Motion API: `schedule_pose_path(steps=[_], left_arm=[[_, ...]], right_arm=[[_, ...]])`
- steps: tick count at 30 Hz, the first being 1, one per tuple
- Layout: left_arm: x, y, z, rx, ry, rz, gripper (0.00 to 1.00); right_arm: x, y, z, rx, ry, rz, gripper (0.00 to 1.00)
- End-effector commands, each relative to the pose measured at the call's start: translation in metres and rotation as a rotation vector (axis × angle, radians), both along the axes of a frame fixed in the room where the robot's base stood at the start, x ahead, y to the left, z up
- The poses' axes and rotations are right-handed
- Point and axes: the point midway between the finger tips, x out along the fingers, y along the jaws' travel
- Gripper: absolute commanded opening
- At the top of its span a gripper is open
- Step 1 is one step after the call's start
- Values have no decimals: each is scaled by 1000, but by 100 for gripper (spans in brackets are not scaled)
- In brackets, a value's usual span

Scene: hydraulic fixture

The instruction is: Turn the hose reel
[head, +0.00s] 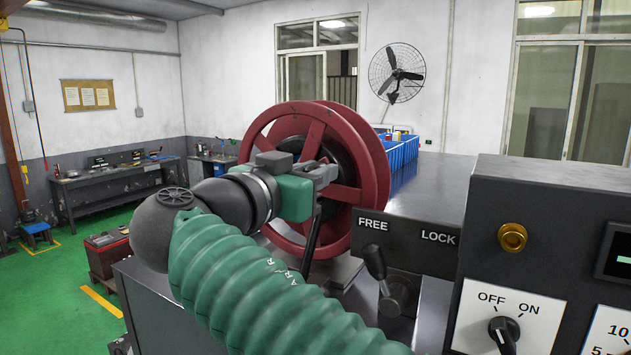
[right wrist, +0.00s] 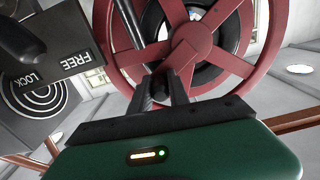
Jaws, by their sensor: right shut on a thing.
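The red hose reel (head: 370,150) stands upright on the grey cabinet in the middle of the head view. It has spoked side discs and a dark core. My right gripper (head: 326,172) reaches the near side of the reel. My right wrist and green sleeve hide the reel's lower left part. My left gripper is out of view.
A black lever (head: 376,265) on the FREE/LOCK plate (head: 408,243) leans toward FREE, close right of my arm. A control panel (head: 545,240) with an OFF/ON knob (head: 503,330) stands at the right. Blue bins (head: 403,152) stand behind the reel.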

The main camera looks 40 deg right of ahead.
Motion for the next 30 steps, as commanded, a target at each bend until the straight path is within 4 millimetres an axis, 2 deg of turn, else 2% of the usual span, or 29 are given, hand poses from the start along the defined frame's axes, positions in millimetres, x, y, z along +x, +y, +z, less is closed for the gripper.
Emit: schedule_pose_path(steps=[1,6,15,21,30], left_arm=[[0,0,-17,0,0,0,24],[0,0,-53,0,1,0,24],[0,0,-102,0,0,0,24],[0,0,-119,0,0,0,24],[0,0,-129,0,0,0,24]], right_arm=[[0,1,-11,8,-23,3,0],[-3,-1,-21,51,-121,1,0],[-7,-3,-33,138,-325,1,0],[-8,-3,-38,183,-432,0,0],[-9,-3,-39,216,-511,0,0]])
